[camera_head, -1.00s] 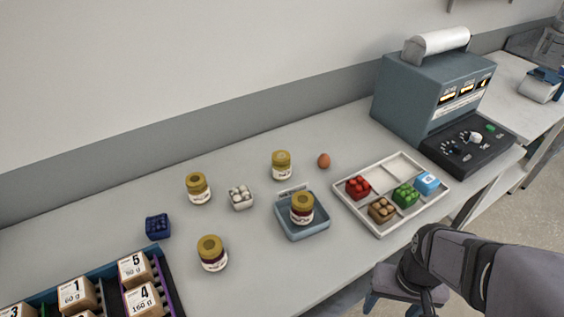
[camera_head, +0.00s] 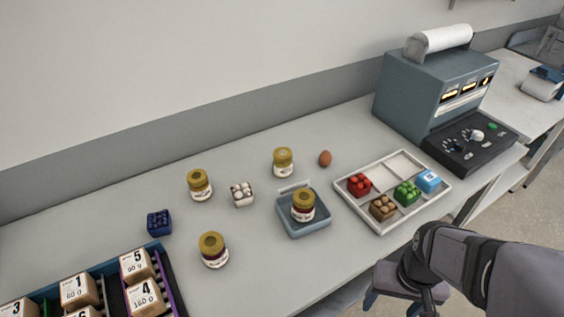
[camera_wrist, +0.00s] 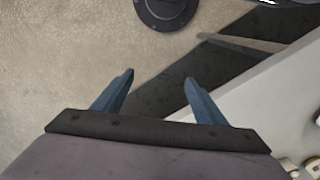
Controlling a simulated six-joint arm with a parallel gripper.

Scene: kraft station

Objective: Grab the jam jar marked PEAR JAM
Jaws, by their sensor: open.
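Several jam jars with gold lids stand on the table; their label words are too small to read, so I cannot tell which is PEAR JAM. One pale jar (camera_head: 200,187) is at the left back, and another pale jar (camera_head: 283,163) is at the middle back. A dark jar (camera_head: 213,252) stands nearer the front. A dark red jar (camera_head: 303,207) stands in a blue-grey tray (camera_head: 290,230). My gripper (camera_wrist: 158,78) is open and empty in the wrist view, over the floor beside the table edge. It is apart from every jar.
A divided white tray (camera_head: 384,228) holds red, brown, green and blue items. Numbered boxes (camera_head: 79,289) fill the left front; a grey machine (camera_head: 425,85) stands right.

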